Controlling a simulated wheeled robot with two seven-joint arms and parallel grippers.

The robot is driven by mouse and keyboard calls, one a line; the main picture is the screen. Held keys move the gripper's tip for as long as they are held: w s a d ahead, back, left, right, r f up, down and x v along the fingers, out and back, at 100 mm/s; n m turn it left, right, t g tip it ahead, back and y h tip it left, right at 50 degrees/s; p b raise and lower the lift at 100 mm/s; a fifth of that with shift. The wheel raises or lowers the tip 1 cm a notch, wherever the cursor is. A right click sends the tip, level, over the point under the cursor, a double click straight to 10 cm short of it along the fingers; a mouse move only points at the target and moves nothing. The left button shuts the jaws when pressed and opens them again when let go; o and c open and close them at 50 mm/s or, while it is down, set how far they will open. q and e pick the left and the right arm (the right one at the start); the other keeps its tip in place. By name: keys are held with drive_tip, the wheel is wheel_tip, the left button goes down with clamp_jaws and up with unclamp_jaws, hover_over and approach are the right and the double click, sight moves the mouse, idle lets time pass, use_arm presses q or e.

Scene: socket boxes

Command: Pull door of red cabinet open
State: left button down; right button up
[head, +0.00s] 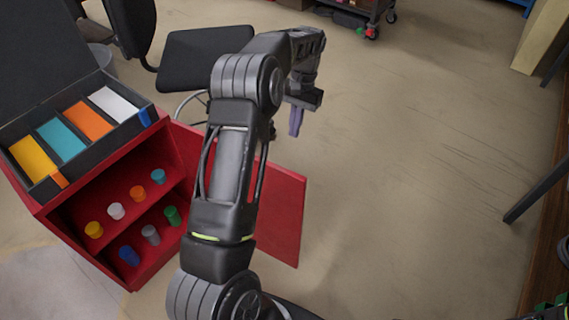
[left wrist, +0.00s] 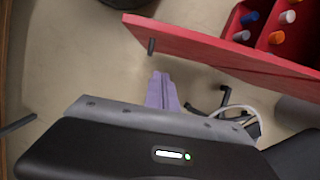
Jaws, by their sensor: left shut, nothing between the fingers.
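The red cabinet (head: 65,215) stands at the left in the head view, with its inside showing. Its red door (head: 283,215) stands swung open to the right, partly hidden behind my left arm. The door (left wrist: 225,52) also crosses the left wrist view, with a dark handle (left wrist: 151,46) near its free end. My left gripper (head: 295,122) has purple fingers and is beyond the door, over open floor. In the left wrist view its fingers (left wrist: 162,90) are together and empty, close to the handle in the picture but apart from it. My right gripper is not in view.
Several coloured sockets (head: 116,211) stand on the cabinet's two shelves. An open dark case (head: 42,190) with coloured boxes sits on top. A black chair (head: 200,57) is behind the cabinet. The floor (head: 420,190) to the right is clear.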

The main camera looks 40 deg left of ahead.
use_arm(q)
drive_tip(key=s+d+f+b, duration=0.1)
drive_tip(key=s+f+b, duration=0.5)
drive_tip(key=f, duration=0.3)
idle(0.4)
drive_tip(key=shift+s, duration=0.1)
